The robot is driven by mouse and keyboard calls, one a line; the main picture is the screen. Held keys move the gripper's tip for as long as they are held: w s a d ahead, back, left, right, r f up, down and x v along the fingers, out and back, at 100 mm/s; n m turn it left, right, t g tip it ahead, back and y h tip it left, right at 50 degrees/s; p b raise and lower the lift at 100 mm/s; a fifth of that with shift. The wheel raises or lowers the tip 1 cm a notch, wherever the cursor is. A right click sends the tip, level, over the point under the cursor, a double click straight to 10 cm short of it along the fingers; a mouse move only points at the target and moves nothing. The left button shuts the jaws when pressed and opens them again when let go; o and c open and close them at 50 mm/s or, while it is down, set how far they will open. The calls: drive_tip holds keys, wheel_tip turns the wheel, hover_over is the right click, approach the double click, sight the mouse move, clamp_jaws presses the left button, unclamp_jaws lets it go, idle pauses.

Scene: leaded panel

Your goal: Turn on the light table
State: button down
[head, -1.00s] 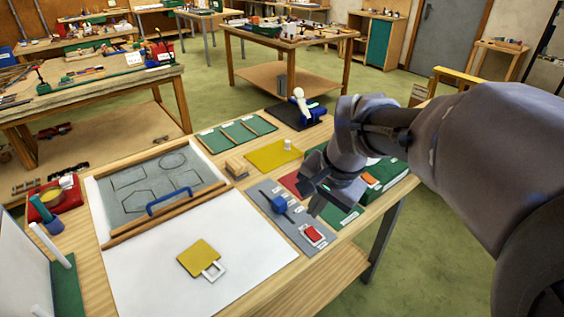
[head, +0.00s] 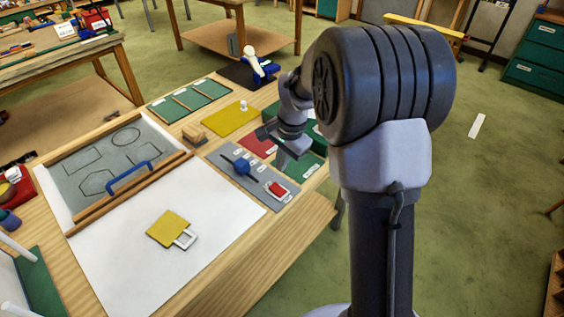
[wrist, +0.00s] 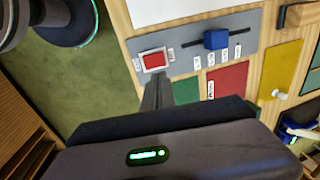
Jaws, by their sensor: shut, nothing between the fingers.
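The light table has a wide white surface (head: 125,265) at the left front of the bench. A red rocker switch (head: 277,189) in a white frame sits on a grey control strip (head: 222,160) beside it; the switch also shows in the wrist view (wrist: 154,61). A blue slider knob (head: 242,166) is on the same strip. My gripper (head: 284,146) is above the strip's right side, beyond the switch in the head view. In the wrist view its shut, empty fingers (wrist: 157,90) point at the switch, just below it in the picture. Contact cannot be told.
A yellow glass piece (head: 167,229) with a white tag-like frame lies on the white surface. A grey pattern board (head: 90,165) with a blue handle (head: 128,176) lies behind. Yellow (head: 228,119) and red (head: 256,145) sheets lie near the strip.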

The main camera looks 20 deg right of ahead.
sight(276, 186)
drive_tip(key=f+b, duration=0.1)
drive_tip(key=f, duration=0.2)
drive_tip(key=w+f+b, duration=0.1)
drive_tip(key=f, duration=0.2)
drive_tip(key=f+b, duration=0.1)
drive_tip(key=f, duration=0.2)
drive_tip(key=shift+w+a, duration=0.3)
drive_tip(key=shift+a, duration=0.1)
drive_tip(key=shift+r+p, duration=0.1)
drive_tip(key=shift+p, duration=0.2)
